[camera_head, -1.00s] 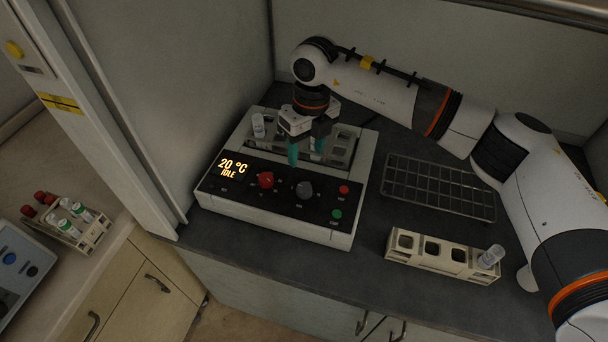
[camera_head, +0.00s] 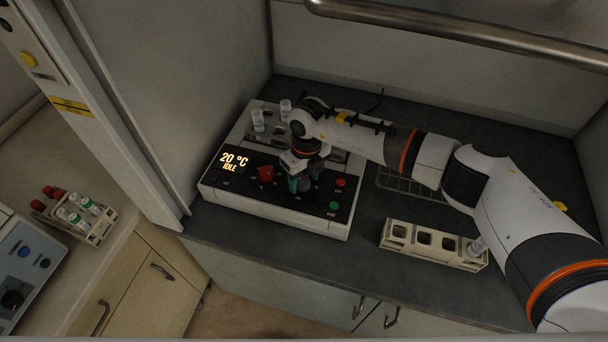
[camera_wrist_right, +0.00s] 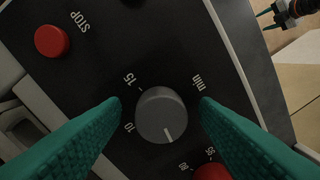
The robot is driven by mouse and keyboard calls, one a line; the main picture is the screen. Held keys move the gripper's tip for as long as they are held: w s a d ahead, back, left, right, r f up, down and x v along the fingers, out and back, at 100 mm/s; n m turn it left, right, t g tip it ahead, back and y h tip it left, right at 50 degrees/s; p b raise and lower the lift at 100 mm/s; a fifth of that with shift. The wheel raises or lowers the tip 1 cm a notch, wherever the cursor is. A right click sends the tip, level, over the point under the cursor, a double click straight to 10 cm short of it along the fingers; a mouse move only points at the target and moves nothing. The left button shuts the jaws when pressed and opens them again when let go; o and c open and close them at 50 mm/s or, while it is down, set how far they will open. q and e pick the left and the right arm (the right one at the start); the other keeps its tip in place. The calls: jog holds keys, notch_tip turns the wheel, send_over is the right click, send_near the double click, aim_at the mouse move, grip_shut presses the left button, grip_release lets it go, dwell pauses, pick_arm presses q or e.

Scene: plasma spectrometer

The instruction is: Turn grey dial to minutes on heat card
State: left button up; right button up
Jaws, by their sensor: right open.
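The heater block (camera_head: 275,206) stands on the dark bench, its display (camera_head: 232,162) reading 20 °C IDLE. In the right wrist view the grey dial (camera_wrist_right: 161,115) sits between the teal fingers of my open right gripper (camera_wrist_right: 161,104), with gaps on both sides. Its white mark points down and slightly right in that picture; labels 15, 10 and min surround it. In the head view my right gripper (camera_head: 300,184) hides most of the dial. My left gripper (camera_wrist_right: 268,20) shows small at the wrist view's top right, its fingers apart and empty. I cannot see a heat card.
A red dial (camera_head: 265,173) stands left of the grey one. A red STOP button (camera_head: 341,182) and a green button (camera_head: 335,206) lie to its right. Vials stand in the block's back. A rack (camera_head: 432,243) holds one vial; a wire rack (camera_head: 412,187) lies behind it.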

jog(key=c, duration=1)
jog(key=shift+o, duration=0.2)
jog(key=m+b, duration=0.1)
jog(key=m, duration=0.2)
jog(key=shift+f+b, duration=0.1)
jog(key=shift+b, duration=0.2)
jog(key=m+b, duration=0.2)
jog(key=m, duration=0.2)
jog(key=shift+a+m, duration=0.1)
jog(key=shift+m, duration=0.2)
jog(key=m+b, duration=0.1)
jog(key=m, duration=0.3)
jog(key=shift+t+b, duration=0.3)
jog(key=shift+a+m+b, duration=0.1)
jog(key=shift+m+b, duration=0.5)
jog(key=shift+m, duration=1.4)
